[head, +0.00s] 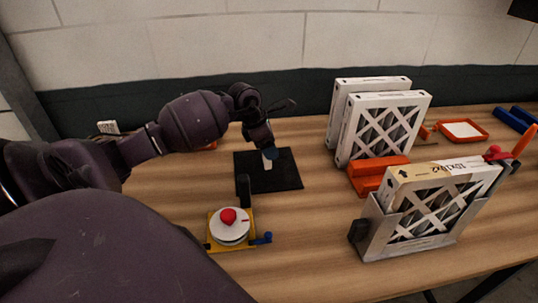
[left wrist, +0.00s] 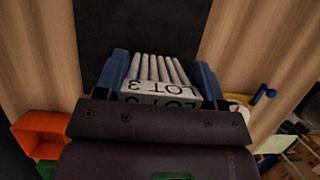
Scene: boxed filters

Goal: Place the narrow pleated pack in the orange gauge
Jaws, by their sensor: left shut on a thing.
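My left gripper (head: 268,156) is shut on a white pleated pack (left wrist: 152,72) over the black mat (head: 285,183). In the left wrist view the pack lies between the blue fingers, and its end face reads "LOT 3". In the head view only a small pale part of it (head: 271,153) shows; I cannot tell whether it touches the mat. An orange slotted block (head: 375,174), possibly the gauge, stands right of the mat, apart from the gripper. An orange open box (left wrist: 40,135) shows in the left wrist view. My right gripper is not in view.
White framed filters (head: 385,128) stand behind the orange block. A boxed filter (head: 440,205) sits in a grey metal holder (head: 375,240). A yellow fixture (head: 213,247) with a red knob stands at the front. An orange tray (head: 463,131) lies back right.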

